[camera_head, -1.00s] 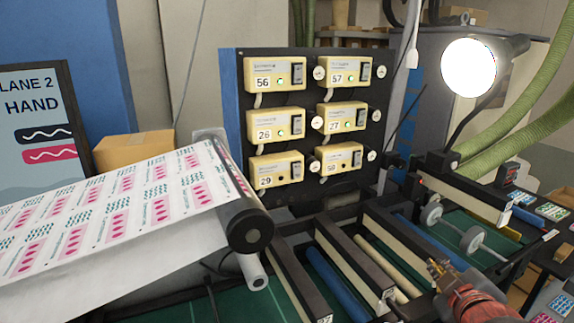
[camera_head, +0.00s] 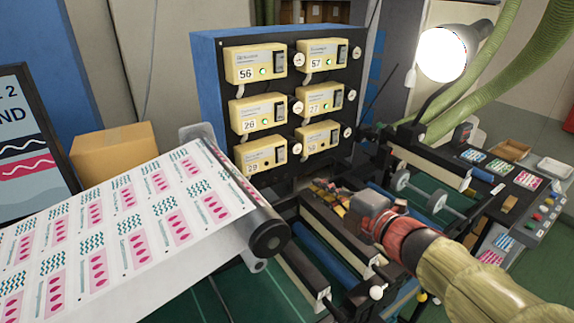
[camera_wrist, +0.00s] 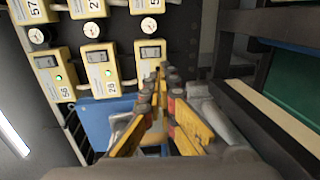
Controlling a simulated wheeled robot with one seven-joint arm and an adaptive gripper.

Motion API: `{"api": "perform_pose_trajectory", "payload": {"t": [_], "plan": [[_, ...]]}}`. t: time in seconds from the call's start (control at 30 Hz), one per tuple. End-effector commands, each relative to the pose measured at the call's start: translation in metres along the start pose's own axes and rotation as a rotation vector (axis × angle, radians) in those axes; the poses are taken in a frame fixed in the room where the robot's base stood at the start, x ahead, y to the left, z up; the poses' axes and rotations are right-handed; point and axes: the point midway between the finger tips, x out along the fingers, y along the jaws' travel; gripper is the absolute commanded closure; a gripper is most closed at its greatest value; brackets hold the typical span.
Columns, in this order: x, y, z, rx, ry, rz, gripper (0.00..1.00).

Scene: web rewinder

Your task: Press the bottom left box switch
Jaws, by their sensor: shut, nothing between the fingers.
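The bottom left box, a cream box marked 29 (camera_head: 256,157), is on the dark panel with a dark rocker switch (camera_head: 280,154) on its right side. In the wrist view this box (camera_wrist: 151,50) appears turned, and my fingers partly cover its lower part. My gripper (camera_head: 318,190) is shut and empty, below and to the right of the box in the head view. In the wrist view its yellow fingers (camera_wrist: 161,72) point toward the panel. I cannot tell whether they touch the box. The switch position is too small to read.
Box 26 (camera_head: 255,113) is directly above, and box 58 (camera_head: 315,136) is to the right. Small round gauges (camera_head: 295,148) sit beside the boxes. The printed web and its roller (camera_head: 268,236) stand at the lower left. Machine rails (camera_head: 330,225) lie below the panel.

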Motion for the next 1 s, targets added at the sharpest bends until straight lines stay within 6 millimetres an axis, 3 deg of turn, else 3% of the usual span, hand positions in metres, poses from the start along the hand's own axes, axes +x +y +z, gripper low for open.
{"api": "perform_pose_trajectory", "payload": {"t": [0.27,0.7,1.0], "plan": [[0.016,0.0,0.0,0.003,0.001,-0.001,1.0],[0.1,0.0,-0.001,0.003,0.001,-0.002,1.0],[0.135,0.001,0.0,0.002,-0.001,-0.001,1.0]]}}
